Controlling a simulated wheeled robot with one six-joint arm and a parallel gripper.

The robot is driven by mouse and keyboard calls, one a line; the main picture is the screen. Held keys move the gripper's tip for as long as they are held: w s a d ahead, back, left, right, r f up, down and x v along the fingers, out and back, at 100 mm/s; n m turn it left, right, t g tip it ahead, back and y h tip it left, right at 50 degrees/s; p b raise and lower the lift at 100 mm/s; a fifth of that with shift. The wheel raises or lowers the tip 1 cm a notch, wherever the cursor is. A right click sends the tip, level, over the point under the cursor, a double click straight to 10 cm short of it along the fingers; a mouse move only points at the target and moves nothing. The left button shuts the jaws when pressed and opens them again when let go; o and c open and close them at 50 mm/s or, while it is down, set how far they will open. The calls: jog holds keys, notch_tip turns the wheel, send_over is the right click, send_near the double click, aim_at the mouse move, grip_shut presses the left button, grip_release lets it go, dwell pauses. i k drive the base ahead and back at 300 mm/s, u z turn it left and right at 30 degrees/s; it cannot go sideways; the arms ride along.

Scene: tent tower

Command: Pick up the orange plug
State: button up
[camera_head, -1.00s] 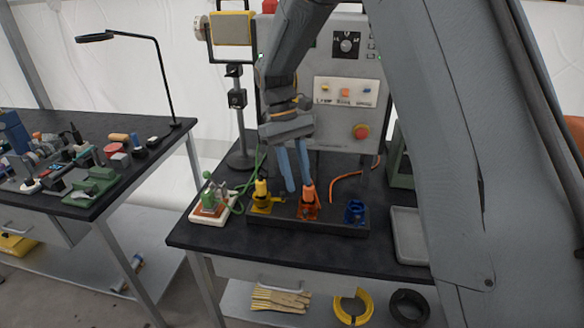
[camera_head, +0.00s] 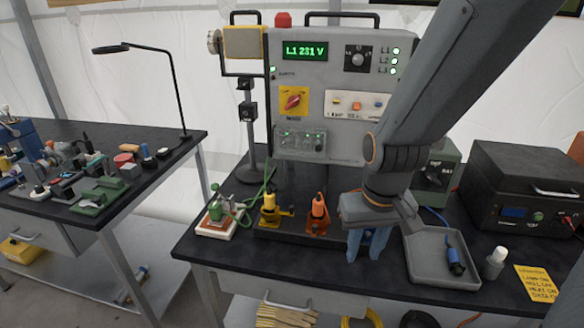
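The orange plug (camera_head: 318,206) stands upright in an orange holder (camera_head: 316,224) on a dark strip at the front of the bench. My gripper (camera_head: 367,246) is to the right of it, apart from it, pointing down at the right end of the strip. Its two blue fingers are spread and I see no plug between them. The gripper hides most of the blue holder there. A yellow plug (camera_head: 269,201) stands in a yellow holder left of the orange one.
A grey tray (camera_head: 424,240) with a blue plug (camera_head: 455,258) lies right of my gripper. A green device on a white base (camera_head: 216,228) is at left. A control panel (camera_head: 317,160) rises behind. A black box (camera_head: 520,180) stands far right.

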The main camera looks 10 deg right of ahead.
aim_at(318, 206)
jog(key=z, duration=0.55)
jog(key=k, duration=1.3)
jog(key=u, duration=0.1)
jog(key=i, duration=0.75)
jog(key=u, duration=0.45)
